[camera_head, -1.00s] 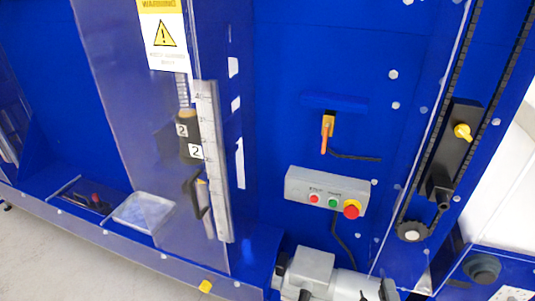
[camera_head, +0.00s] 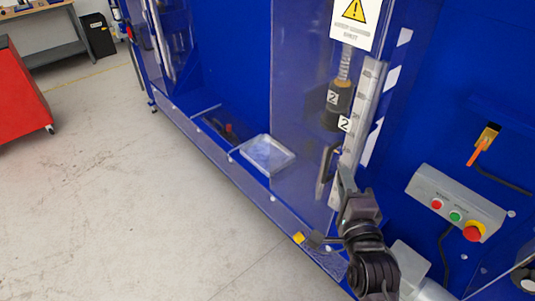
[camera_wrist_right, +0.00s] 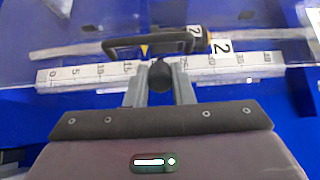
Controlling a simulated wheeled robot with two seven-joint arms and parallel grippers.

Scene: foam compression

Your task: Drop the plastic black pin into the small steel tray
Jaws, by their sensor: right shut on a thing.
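The black pin (camera_wrist_right: 160,76) shows in the right wrist view as a dark rounded end between the two grey fingers. My right gripper (camera_wrist_right: 159,88) is shut on it. In the head view my right gripper (camera_head: 346,182) is raised in front of the clear panel and the ruler, to the right of the small steel tray. I cannot make out the pin in the head view. My left gripper is not in view.
A ruler (camera_head: 365,115) and a black handle (camera_head: 325,168) are by the clear panel (camera_head: 300,95). A control box (camera_head: 432,185) with buttons is at right. Small red and dark items (camera_head: 229,130) lie left of the tray. A red cabinet (camera_head: 18,100) stands far left.

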